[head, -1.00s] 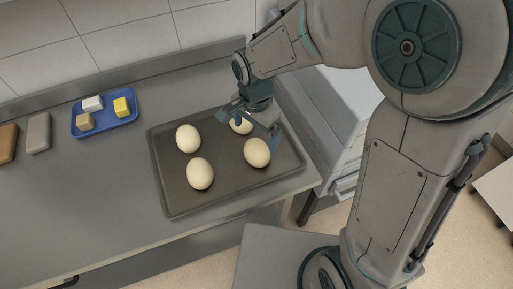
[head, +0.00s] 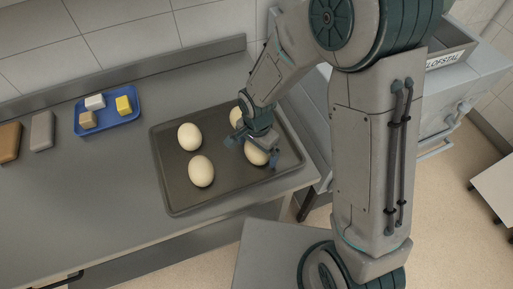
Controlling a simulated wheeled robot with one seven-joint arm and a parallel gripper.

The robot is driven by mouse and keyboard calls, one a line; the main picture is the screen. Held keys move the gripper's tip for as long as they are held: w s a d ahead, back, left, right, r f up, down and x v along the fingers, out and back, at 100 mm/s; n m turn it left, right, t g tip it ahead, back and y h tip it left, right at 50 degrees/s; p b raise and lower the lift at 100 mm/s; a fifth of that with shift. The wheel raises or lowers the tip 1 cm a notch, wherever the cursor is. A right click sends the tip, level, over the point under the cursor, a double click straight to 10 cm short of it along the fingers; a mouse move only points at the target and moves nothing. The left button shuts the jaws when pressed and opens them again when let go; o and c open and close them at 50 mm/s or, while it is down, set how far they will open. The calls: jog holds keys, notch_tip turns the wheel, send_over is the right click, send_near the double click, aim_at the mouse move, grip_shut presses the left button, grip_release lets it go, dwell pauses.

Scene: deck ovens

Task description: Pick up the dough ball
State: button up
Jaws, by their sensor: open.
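Several pale dough balls lie on a dark baking tray (head: 180,208) on the steel counter. One dough ball (head: 189,137) is at the left back and one (head: 201,171) at the left front. Another dough ball (head: 235,116) is at the right back, partly hidden by my arm. The right front dough ball (head: 254,157) is partly covered by my gripper (head: 252,152). My gripper is open, pointing down, with its fingers spread over or around this ball. I cannot tell whether they touch it.
A blue tray (head: 131,118) with several small blocks stands at the left back. A brown block (head: 9,142) and a grey block (head: 42,131) lie left of it. A wall bounds the counter's back. The counter's left front is clear.

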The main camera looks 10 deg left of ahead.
jog(key=c, duration=1.1)
jog(key=shift+c, duration=0.2)
jog(key=shift+r, duration=0.1)
jog(key=shift+r, duration=0.75)
notch_tip(320, 180, up, 3)
jog(key=shift+w+f+b, duration=0.1)
jog(key=shift+f+b, duration=0.1)
jog(key=shift+b, duration=0.4)
jog(key=w+d+r+b, duration=0.1)
jog(key=d+r, duration=0.5)
jog(key=d, duration=0.5)
jog(key=shift+w+d+r+b, duration=0.3)
jog(key=shift+w+r+b, duration=0.05)
jog(key=shift+r, duration=0.05)
